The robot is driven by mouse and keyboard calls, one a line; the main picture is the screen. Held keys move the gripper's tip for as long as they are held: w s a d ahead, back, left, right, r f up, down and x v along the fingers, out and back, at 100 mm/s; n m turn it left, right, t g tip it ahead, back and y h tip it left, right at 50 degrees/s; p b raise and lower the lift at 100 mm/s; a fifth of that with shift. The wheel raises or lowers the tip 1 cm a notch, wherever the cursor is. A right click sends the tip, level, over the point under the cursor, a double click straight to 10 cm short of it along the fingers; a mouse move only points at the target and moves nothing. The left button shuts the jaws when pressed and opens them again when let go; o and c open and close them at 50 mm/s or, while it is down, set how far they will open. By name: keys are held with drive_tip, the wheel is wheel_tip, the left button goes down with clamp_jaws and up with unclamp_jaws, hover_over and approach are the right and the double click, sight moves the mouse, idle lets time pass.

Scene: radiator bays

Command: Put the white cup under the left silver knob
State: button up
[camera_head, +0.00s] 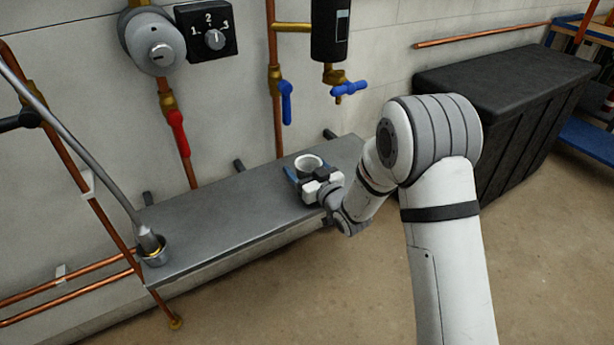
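The white cup (309,161) stands upright on the grey metal shelf (225,205), toward its right part. My gripper (299,174) is at the cup's near side, low beside the shelf top. One blue fingertip shows at the cup's left side. The other finger is hidden, so I cannot tell whether the gripper is closed on the cup. The left silver knob (161,53) is on a round grey wall unit, above the shelf's left part. A second silver knob (215,40) sits to its right on a black dial plate marked 1, 2, 3.
A hose end stands in a metal holder (156,256) at the shelf's left front corner. A red-handled valve (180,134) and blue-handled valves (286,101) (349,88) hang above the shelf. A black chest (505,105) stands at right. The shelf's middle is clear.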

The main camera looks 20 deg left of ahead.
drive_tip(key=c, duration=0.9)
